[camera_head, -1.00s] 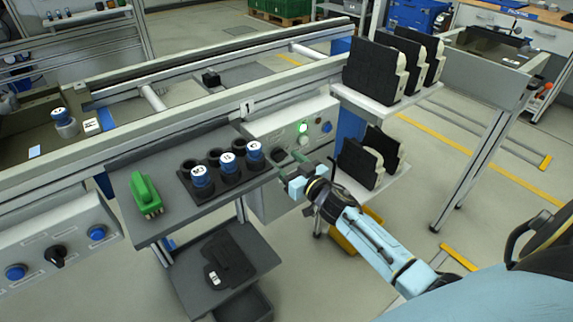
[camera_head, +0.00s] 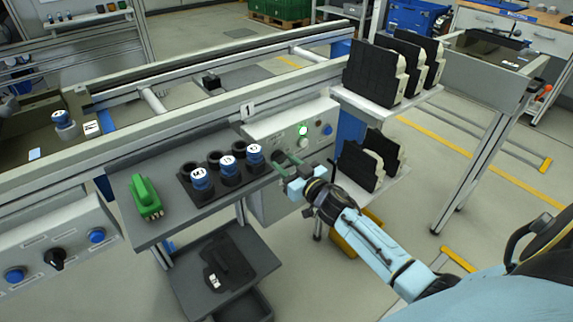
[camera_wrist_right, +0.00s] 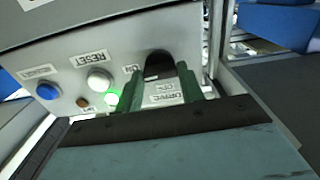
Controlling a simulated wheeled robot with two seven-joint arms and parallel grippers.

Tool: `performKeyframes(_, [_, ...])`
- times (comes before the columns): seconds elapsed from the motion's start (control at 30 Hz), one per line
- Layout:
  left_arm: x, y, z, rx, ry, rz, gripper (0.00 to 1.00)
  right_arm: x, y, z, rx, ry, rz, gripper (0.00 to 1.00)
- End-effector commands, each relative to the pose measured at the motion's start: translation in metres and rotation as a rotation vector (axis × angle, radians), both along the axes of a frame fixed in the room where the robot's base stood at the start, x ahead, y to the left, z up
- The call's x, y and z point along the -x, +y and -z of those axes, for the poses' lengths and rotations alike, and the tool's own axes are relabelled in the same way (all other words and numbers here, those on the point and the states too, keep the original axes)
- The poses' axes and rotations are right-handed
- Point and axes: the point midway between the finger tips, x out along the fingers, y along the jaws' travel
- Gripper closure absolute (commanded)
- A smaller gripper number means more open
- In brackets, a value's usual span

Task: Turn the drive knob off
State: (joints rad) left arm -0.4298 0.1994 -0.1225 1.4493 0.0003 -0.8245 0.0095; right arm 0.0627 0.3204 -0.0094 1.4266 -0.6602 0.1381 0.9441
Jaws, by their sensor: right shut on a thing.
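The black drive knob (camera_wrist_right: 159,65) is on the grey control box (camera_head: 262,129). In the right wrist view it sits between the green fingers of my right gripper (camera_wrist_right: 160,92), which is shut on it. Labels beside it read ON, OFF and DRIVE. A green lamp (camera_wrist_right: 112,98) is lit on the panel; it also shows in the head view (camera_head: 303,130). In the head view my right gripper (camera_head: 285,165) reaches the front of the box, and its fingers partly hide the knob. My left gripper is not in view.
A white reset button (camera_wrist_right: 98,80) and a blue button (camera_wrist_right: 47,91) are close to the knob. Black-and-white parts (camera_head: 362,167) stand on a rack to the right.

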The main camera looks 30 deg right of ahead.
Motion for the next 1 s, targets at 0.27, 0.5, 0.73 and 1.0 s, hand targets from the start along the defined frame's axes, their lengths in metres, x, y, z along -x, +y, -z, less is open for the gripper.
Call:
performKeyframes(0.27, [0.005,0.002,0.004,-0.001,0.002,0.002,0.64,0.000,0.000,0.000,0.158,-0.011,0.001,0.85])
performKeyframes(0.5, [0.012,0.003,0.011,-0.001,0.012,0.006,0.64,0.000,0.000,0.000,0.378,-0.030,0.000,0.85])
performKeyframes(0.73, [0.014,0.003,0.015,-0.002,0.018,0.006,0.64,0.000,0.000,0.000,0.597,-0.047,0.000,0.85])
performKeyframes(1.0, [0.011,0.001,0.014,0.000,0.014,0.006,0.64,0.000,0.000,0.001,0.852,-0.067,0.000,0.85])
